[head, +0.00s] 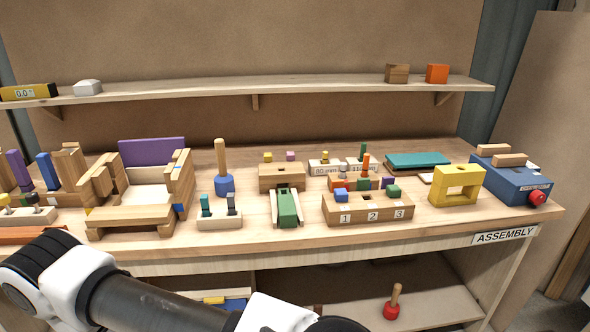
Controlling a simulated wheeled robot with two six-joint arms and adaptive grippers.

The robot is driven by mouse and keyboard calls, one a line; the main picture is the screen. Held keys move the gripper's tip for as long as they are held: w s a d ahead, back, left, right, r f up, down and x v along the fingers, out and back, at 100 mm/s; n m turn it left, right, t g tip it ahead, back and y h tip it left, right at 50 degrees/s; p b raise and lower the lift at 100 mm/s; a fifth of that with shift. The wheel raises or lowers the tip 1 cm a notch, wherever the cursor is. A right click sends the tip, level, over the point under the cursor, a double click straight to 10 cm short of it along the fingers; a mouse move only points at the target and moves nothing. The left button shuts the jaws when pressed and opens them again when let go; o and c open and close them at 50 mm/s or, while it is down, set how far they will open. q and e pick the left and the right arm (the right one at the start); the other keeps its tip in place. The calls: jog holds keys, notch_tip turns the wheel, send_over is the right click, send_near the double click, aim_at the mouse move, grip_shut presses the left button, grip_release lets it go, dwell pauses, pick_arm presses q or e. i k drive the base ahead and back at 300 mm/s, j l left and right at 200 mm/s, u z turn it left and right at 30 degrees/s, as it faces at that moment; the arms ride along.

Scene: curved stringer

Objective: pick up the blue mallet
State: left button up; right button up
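The blue mallet (224,185) stands upright on the wooden bench, its blue head down and its pale wooden handle pointing up. It is left of the bench's middle, behind a small wooden block with dark pegs and right of a wooden frame. My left arm crosses the lower left of the head view, in front of the bench, but its gripper fingers are not visible. My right gripper is not in view. Nothing touches the mallet's handle.
The wooden frame (130,221) and the peg block (219,221) crowd the mallet. A numbered block (368,212) and a yellow frame (457,184) stand to the right. A shelf (250,91) runs above the bench. A red mallet (392,309) is on the lower shelf.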

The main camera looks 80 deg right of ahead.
aim_at(224, 182)
jog(key=z, duration=2)
